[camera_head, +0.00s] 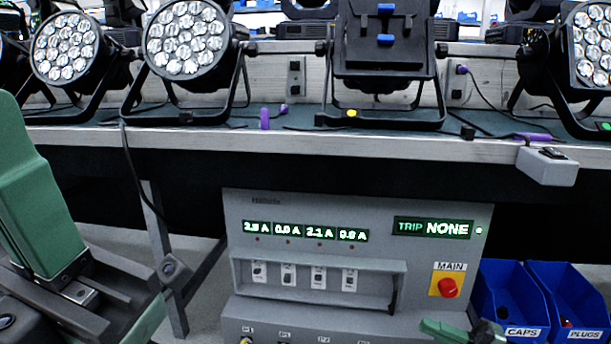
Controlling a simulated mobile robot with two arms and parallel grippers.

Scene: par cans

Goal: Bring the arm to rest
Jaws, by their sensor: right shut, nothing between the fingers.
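My right gripper (462,331) shows only in part at the bottom edge, right of centre, with a green piece and a dark piece. It is shut and empty, in front of the lower right of the grey power panel (365,220). A large green and dark grey part of my own body fills the lower left.
A long bench (300,140) crosses the view with several par cans (187,42) on it. Two blue bins, CAPS (522,332) and PLUGS (583,334), stand right of the panel. The panel has a red MAIN button (447,287) and reads TRIP NONE. A black cable hangs off the bench front.

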